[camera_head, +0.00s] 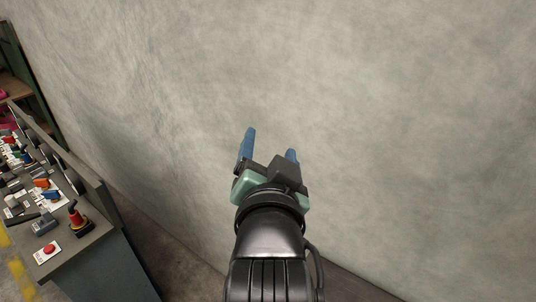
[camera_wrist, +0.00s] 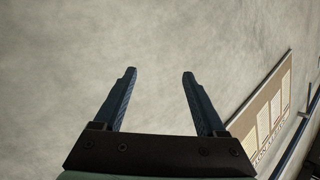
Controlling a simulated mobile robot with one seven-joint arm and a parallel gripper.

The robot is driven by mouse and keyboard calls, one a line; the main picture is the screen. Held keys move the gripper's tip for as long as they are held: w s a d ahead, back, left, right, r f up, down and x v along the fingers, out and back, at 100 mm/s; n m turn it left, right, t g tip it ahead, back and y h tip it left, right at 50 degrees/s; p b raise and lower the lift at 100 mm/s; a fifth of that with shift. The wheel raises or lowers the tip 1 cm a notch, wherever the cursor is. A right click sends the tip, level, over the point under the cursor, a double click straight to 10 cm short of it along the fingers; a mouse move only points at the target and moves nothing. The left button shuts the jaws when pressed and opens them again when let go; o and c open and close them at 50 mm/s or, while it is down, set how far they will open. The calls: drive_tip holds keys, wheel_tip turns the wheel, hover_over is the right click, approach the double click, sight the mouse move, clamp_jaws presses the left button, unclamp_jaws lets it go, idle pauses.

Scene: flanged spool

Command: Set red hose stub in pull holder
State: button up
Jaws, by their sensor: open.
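My gripper (camera_head: 271,142) is open and empty, its two blue fingers raised in front of the bare wall. The wrist view also shows the spread fingers (camera_wrist: 160,74) with only wall between them. On the workbench at the left of the head view, an upright red piece (camera_head: 75,216) stands on a dark base near the right corner. I cannot tell whether it is the red hose stub. The pull holder cannot be made out among the small items there. My gripper is well to the right of the bench, apart from everything on it.
The grey workbench (camera_head: 95,256) carries a red button on a white plate (camera_head: 48,250), a grey block (camera_head: 44,224) and several small coloured parts. A raised rail (camera_head: 62,167) runs along its wall side. A framed board (camera_wrist: 265,103) hangs on the wall in the wrist view.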

drive_tip(key=s+r+n+t, duration=0.3)
drive_tip(key=s+r+t, duration=0.2)
drive_tip(key=r, duration=0.9)
drive_tip(key=s+r+n+t, duration=0.3)
drive_tip(key=s+r+t, duration=0.2)
drive_tip(key=r, duration=0.9)
drive_tip(key=s, duration=0.3)
drive_tip(key=shift+s+a+t, duration=0.2)
drive_tip(key=shift+a+t, duration=0.05)
drive_tip(key=shift+t, duration=0.05)
drive_tip(key=shift+w+f, duration=0.1)
